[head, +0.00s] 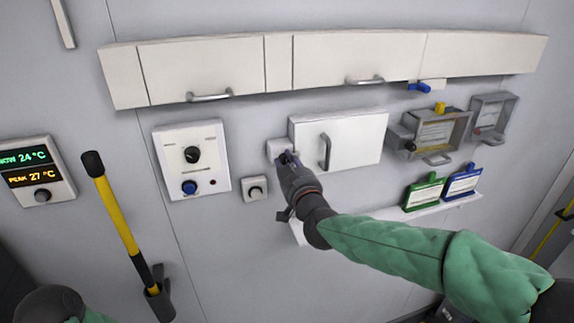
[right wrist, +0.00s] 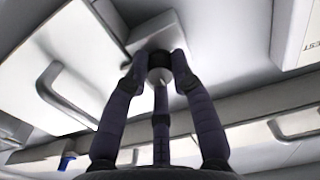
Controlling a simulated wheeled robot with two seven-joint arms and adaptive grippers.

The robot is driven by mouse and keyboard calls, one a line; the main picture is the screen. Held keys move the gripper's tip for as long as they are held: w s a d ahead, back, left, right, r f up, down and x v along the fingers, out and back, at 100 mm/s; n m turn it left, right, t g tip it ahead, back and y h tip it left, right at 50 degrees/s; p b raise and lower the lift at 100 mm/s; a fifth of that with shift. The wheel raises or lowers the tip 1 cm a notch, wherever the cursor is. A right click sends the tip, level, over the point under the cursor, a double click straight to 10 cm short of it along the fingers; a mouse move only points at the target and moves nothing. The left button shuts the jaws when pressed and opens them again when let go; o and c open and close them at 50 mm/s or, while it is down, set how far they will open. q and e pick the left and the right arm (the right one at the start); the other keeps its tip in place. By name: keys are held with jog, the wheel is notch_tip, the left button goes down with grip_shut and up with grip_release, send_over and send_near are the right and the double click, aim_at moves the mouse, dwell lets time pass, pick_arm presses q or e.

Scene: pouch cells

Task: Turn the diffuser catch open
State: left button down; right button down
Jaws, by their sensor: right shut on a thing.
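A small white block (head: 277,148) sits on the wall at the left edge of a white cabinet door (head: 357,140) with a grey handle (head: 325,152). My right gripper (head: 288,158) reaches up to this block and hides most of its front. In the right wrist view the fingers (right wrist: 158,64) are closed around a short grey round knob (right wrist: 160,75) on the white block (right wrist: 153,30). This knob appears to be the catch; its turned angle cannot be told. The cabinet handle (right wrist: 50,88) is apart from the fingers. My left gripper is not in view.
Wall cabinets with handles (head: 209,96) run above. A control panel (head: 192,160) and a small knob box (head: 255,188) are left of my gripper.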

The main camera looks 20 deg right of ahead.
jog(key=shift+m+b, duration=5.35)
jog(key=shift+m, duration=3.25)
jog(key=c, duration=1)
grip_release()
jog(key=shift+c, duration=0.2)
